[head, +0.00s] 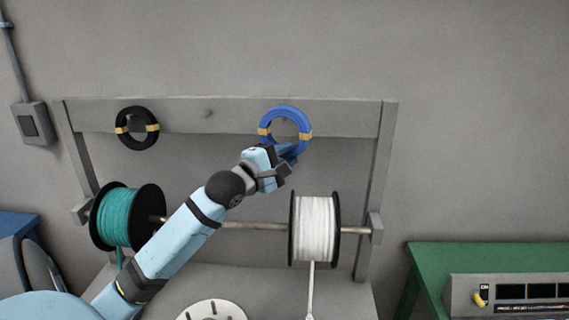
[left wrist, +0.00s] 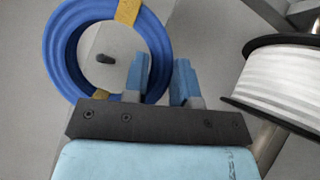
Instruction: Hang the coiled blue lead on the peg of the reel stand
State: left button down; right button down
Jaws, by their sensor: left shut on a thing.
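The coiled blue lead (head: 304,118), bound with yellow bands, is upright against the top board of the reel stand (head: 240,118). My left gripper (head: 287,153) is shut on its lower rim. In the left wrist view the blue coil (left wrist: 57,52) is beside and partly behind my gripper's fingers (left wrist: 160,78). A dark peg (left wrist: 106,59) shows inside the coil's opening; I cannot tell whether the coil is around the peg or still in front of its tip. My right gripper is in neither view.
A black coil (head: 123,128) hangs at the board's left, and a bare peg (head: 208,113) sticks out mid-board. A teal reel (head: 119,218) and a white reel (head: 315,228) sit on the rod below. A green bench (head: 480,257) stands at the right.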

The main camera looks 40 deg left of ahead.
pick_arm(q)
jog(key=w+a+f+b, duration=0.1)
jog(key=w+a+b, duration=0.1)
jog(key=w+a, duration=0.2)
jog(key=shift+w+f, duration=0.15)
jog(key=shift+w, duration=0.3)
dwell(0.4)
dwell(0.3)
jog(key=c, duration=0.8)
grip_release()
jog(key=shift+c, duration=0.2)
